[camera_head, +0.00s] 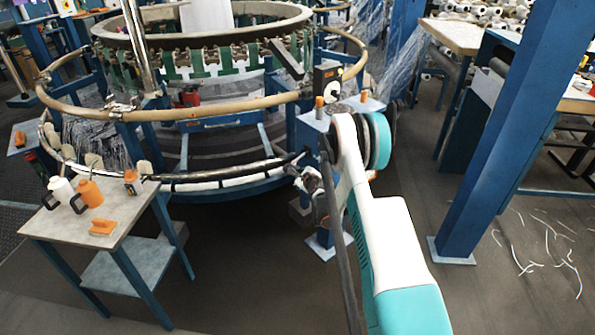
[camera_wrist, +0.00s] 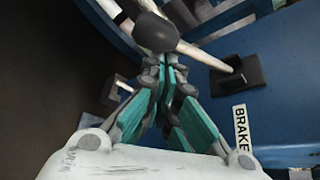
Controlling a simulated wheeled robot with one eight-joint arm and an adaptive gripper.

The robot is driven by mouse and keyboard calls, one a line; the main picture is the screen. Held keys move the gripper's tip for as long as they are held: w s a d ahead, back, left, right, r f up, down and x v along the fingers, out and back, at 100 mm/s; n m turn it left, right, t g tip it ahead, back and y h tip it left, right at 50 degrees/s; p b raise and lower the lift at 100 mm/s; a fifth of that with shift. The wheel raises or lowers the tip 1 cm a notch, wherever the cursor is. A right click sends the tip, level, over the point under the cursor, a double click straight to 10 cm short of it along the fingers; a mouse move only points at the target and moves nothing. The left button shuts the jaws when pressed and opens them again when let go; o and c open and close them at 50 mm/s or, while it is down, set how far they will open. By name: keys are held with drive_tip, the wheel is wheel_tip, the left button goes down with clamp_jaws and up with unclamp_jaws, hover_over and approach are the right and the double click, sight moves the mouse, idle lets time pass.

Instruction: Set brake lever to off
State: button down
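The brake lever shows in the wrist view as a pale shaft (camera_wrist: 203,55) with a dark rounded knob (camera_wrist: 154,33). Its shaft rises from a dark mounting plate (camera_wrist: 241,74) on a blue panel, above a white BRAKE label (camera_wrist: 242,132). My gripper (camera_wrist: 164,66) has teal finger pads drawn together with nothing visible between them. Its tips lie just below the knob in the picture; I cannot tell whether they touch it. In the head view my gripper (camera_head: 297,168) is at the loom's front right, small and partly hidden by my arm. The lever cannot be made out there.
A small table (camera_head: 62,229) with bottles stands at the left. A blue post (camera_head: 498,130) stands at the right. The floor in front is mostly clear.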

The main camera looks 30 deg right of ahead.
wheel_tip(320, 180, up, 7)
drive_tip(key=a+m+g+y+p, duration=0.1)
drive_tip(key=m+y, duration=0.2)
drive_tip(key=m, duration=0.1)
drive_tip(key=shift+y, duration=0.4)
drive_tip(key=shift+s, duration=0.2)
idle(0.5)
